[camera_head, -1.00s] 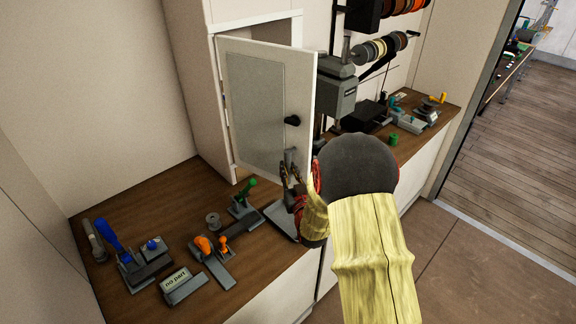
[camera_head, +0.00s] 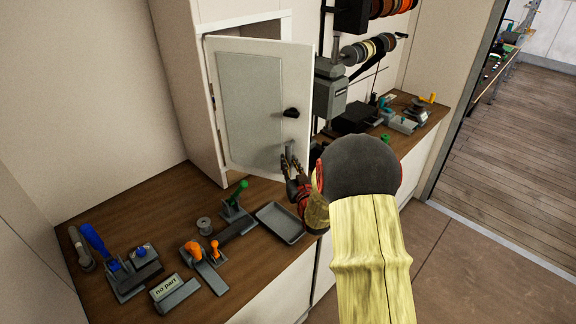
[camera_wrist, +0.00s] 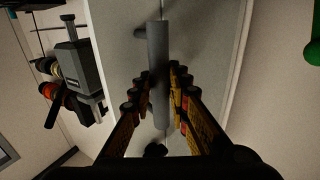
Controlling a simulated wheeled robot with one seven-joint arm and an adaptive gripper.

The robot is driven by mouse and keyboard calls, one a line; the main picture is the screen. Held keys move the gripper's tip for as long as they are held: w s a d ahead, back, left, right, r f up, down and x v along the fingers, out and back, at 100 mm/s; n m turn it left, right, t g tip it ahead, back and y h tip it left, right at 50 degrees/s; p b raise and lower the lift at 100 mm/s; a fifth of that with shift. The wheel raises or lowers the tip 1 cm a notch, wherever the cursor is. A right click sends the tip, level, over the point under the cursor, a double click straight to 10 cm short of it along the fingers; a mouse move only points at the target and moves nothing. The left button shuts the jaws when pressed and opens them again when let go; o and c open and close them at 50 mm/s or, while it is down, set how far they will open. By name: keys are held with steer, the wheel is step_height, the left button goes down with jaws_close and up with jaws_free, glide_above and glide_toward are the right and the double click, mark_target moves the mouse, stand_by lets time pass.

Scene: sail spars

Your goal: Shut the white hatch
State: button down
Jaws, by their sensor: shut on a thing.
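The white hatch (camera_head: 255,100) is a panel hinged at its left edge on a pale cabinet, and it stands open with a dark gap behind its top edge. A black knob (camera_head: 291,112) sits on its right side. A grey bar handle (camera_head: 289,152) is lower down near the free edge. My gripper (camera_head: 290,170) is at that handle, seen partly behind my forearm. In the wrist view its fingers (camera_wrist: 155,90) lie on both sides of the grey bar, shut on it, with the hatch face behind.
A grey machine (camera_head: 331,90) and spools (camera_head: 368,48) stand right of the hatch.

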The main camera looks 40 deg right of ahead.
mark_target(300, 155)
steer(key=shift+w+d+b, duration=0.5)
steer(key=shift+d, duration=0.6)
steer(key=shift+w+d+b, duration=0.45)
steer(key=shift+d+b, duration=0.05)
steer(key=shift+d, duration=0.6)
steer(key=shift+w+d+b, duration=0.5)
steer(key=shift+d, duration=0.6)
steer(key=shift+w+d, duration=0.1)
steer(key=shift+d, duration=0.05)
steer(key=w+d+b, duration=0.3)
steer(key=w+d, duration=0.1)
steer(key=d, duration=0.1)
steer(key=shift+w+d, duration=0.3)
steer(key=shift+d, duration=0.05)
